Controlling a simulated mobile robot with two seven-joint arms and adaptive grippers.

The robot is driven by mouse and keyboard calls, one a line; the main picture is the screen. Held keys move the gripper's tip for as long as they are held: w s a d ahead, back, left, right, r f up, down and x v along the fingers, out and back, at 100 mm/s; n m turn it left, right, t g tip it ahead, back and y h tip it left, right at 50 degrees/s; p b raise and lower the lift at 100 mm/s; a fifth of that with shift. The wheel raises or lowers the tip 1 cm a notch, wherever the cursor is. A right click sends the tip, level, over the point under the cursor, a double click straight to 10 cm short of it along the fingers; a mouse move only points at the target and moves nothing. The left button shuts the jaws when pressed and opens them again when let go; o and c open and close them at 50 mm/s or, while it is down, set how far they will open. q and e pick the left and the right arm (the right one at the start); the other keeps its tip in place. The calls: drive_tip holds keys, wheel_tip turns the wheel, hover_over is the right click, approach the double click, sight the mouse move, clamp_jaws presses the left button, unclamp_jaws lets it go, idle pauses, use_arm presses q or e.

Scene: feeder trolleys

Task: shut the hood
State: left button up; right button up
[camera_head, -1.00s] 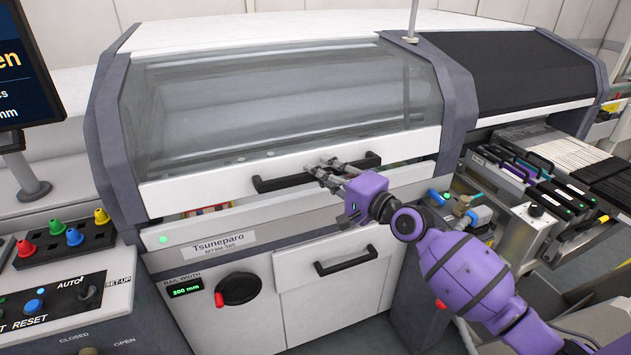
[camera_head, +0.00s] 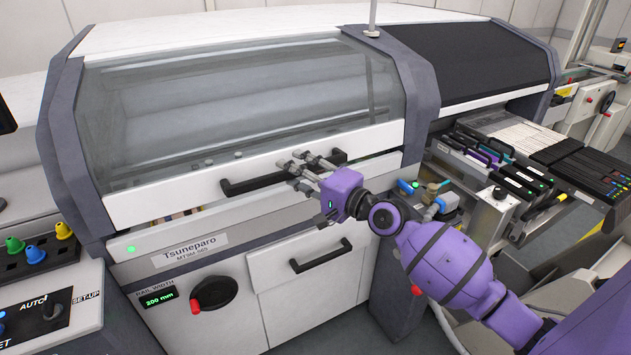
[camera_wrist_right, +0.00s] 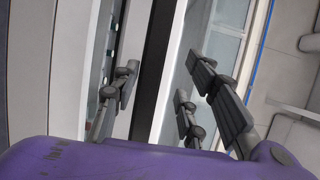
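The hood (camera_head: 245,105) is the machine's curved cover, with a clear window and a white lower border. It is low, with a narrow gap (camera_head: 182,214) between its lower edge and the white front panel. A black bar handle (camera_head: 245,186) runs along its border. My right gripper (camera_head: 298,170) is at the right part of this handle. In the right wrist view its fingers (camera_wrist_right: 165,95) are spread, with the dark handle bar (camera_wrist_right: 155,65) between them; I cannot tell whether they touch it. My left gripper is not in view.
Below the hood are a drawer handle (camera_head: 320,256) and a rail-width knob (camera_head: 213,292). A control box with colored buttons (camera_head: 38,252) stands at the left. Feeders (camera_head: 500,165) fill the right side, near my right arm.

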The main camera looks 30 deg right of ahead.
drive_tip(key=v, duration=1)
drive_tip(key=shift+s+d, duration=0.1)
